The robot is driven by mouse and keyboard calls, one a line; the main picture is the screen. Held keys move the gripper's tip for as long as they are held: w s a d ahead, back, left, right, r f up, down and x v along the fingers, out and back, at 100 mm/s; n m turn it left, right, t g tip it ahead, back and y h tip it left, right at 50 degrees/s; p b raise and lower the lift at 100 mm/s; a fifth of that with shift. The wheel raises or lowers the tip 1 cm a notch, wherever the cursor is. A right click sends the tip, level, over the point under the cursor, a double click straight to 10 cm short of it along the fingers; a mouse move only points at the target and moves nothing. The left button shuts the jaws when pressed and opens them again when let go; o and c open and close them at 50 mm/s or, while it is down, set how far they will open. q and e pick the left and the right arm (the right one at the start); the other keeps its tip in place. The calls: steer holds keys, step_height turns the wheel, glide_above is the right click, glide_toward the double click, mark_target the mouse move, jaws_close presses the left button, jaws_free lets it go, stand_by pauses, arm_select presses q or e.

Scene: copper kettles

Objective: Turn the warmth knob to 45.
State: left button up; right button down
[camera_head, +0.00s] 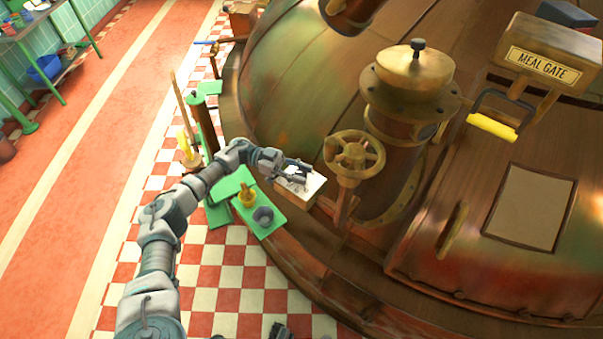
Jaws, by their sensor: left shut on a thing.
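A white dial plate (313,187) with dark marks is set on the kettle's lower side, left of the brass handwheel. My left arm reaches up from the bottom left. Its gripper (301,179) lies over the plate and is shut on the warmth knob there. The gripper hides the knob, and the marks are too small for me to read the setting. My right gripper does not show clearly; only small dark grey parts show at the bottom edge.
The copper kettle fills the right, with a brass handwheel (354,156), a capped brass column (408,90) and a "MEAL GATE" box (545,62) with a yellow handle (492,127). A green stand (271,228) holds small pots below my wrist. Checkered floor (225,285) lies below.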

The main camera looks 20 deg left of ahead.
arm_select(q)
steer(key=o, duration=1.2)
steer(key=shift+w+a, duration=0.1)
steer(key=shift+c, duration=0.2)
steer(key=shift+a, duration=0.1)
steer(key=w+a, duration=0.2)
steer(key=a, duration=0.9)
steer(key=shift+a+f, duration=0.2)
steer(key=shift+a, duration=0.2)
steer(key=shift+a, duration=0.15)
steer(key=shift+r, duration=0.1)
